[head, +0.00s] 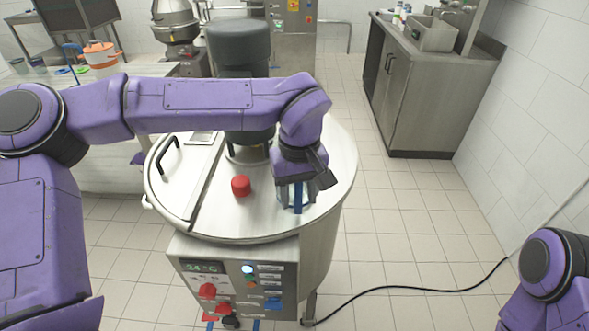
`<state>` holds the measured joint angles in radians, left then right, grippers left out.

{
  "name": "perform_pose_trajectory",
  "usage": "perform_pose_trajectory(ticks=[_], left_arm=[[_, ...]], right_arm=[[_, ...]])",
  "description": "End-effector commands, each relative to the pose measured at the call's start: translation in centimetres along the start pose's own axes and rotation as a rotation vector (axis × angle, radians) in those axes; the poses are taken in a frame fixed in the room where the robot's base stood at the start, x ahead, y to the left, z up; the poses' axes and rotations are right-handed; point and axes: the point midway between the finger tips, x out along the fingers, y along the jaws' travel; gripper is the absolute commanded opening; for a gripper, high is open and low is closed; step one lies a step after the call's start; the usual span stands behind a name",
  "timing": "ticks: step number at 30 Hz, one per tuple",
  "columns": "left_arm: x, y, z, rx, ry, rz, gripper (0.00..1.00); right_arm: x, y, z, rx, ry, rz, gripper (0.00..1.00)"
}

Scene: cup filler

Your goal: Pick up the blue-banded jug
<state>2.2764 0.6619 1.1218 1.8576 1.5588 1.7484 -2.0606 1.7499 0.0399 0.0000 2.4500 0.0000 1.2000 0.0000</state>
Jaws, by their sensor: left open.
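A clear, greyish vessel with a blue upright stripe (297,199), which looks like the blue-banded jug, stands on the steel lid of the round tank (325,211), right of the red knob. Its upper part is hidden by my left gripper (297,183). The left gripper points down directly over it and is open. I cannot tell whether the fingers are around the jug or touching it. My right gripper is out of view; only part of my right arm shows at the lower right.
A red knob (240,186) and a dark motor column (238,48) rise from the tank lid, with a black handle (168,156) at left. A control panel (238,286) is in front. A table at back left holds an orange-and-white container (101,58). Floor at right is mostly clear, crossed by a cable.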

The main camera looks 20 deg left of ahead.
Motion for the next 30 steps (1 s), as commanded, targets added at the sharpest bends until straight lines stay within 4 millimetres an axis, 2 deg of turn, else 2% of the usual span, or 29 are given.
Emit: perform_pose_trajectory(ticks=[1, 5, 6, 14, 19, 23, 30], left_arm=[[0.0, 0.0, 0.0, 0.000, 0.000, 0.000, 0.44], [0.0, 0.0, 0.0, 0.001, 0.000, 0.000, 0.02], [0.0, 0.0, 0.0, 0.001, 0.000, 0.000, 0.00], [-0.1, 0.1, 0.0, 0.001, 0.001, 0.000, 0.00], [-1.3, 0.1, 0.0, 0.001, 0.003, 0.001, 0.00], [-3.7, -0.1, 0.2, 0.001, 0.005, 0.004, 0.00], [-9.5, -4.4, 4.3, 0.002, 0.006, 0.005, 0.00]], right_arm=[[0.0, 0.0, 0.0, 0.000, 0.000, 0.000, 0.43], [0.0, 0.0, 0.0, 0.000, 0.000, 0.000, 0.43], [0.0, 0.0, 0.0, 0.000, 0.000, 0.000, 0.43], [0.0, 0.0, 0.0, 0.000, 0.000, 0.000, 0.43], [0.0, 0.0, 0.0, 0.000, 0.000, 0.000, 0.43], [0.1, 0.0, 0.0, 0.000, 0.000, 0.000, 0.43], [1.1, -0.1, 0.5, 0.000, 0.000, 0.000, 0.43]])
